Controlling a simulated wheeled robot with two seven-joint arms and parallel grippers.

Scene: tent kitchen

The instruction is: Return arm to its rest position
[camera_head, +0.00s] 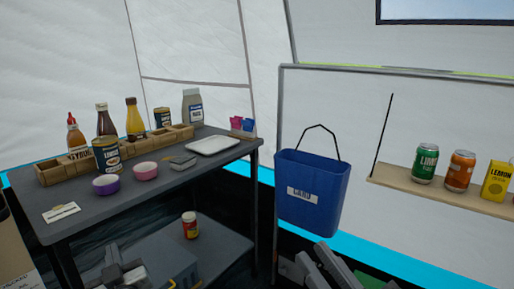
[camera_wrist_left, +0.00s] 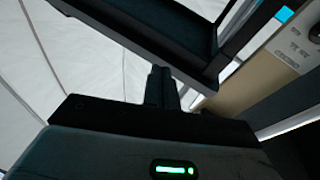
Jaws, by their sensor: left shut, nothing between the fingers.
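My left gripper (camera_head: 116,260) is low at the left of the head view, in front of the dark table's near edge. In the left wrist view its fingers (camera_wrist_left: 161,86) are together with nothing between them. Part of my right arm (camera_head: 325,268) shows at the bottom of the head view, below the blue bin; whether its gripper is open or shut is unclear. Neither arm is seen holding anything.
The dark table (camera_head: 130,205) holds bottles, a wooden organizer, bowls and a white tray (camera_head: 213,145). A blue bin (camera_head: 312,193) hangs at centre. A wall shelf (camera_head: 440,196) with cans is at right.

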